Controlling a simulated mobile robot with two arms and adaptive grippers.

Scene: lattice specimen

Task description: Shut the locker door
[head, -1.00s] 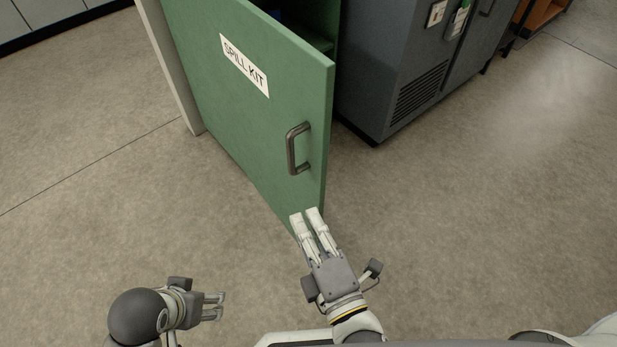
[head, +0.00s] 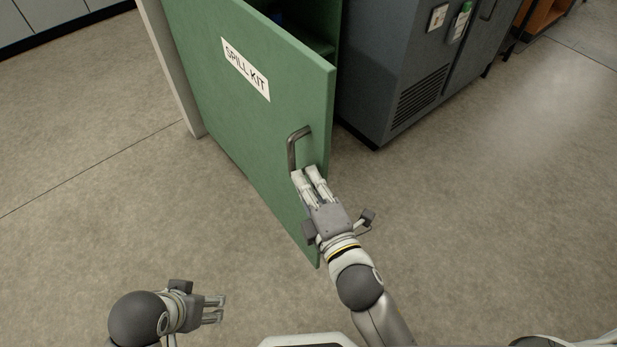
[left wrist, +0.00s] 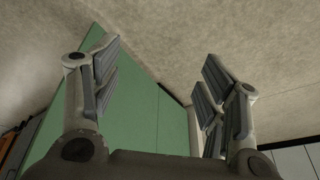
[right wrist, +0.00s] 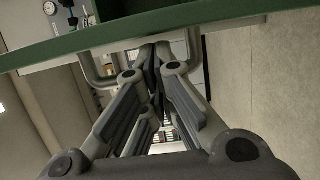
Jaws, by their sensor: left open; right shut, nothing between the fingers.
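The green locker door (head: 235,125) with a SPILL KIT label stands open, its free edge toward me. Its grey bar handle (head: 293,150) is near that edge. My right gripper (head: 310,174) is shut and empty, with its fingertips at the lower end of the handle in the head view; I cannot tell whether they touch. In the right wrist view the shut fingers (right wrist: 155,60) point toward the green door edge (right wrist: 130,32), with the handle bar around them. My left gripper (head: 218,308) is open and empty, low at the left, away from the door (left wrist: 130,100).
The dark locker interior (head: 310,25) shows behind the door. A grey cabinet (head: 395,60) with a vent stands to the right of the door. The floor (head: 480,220) is clear to the right and at the left.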

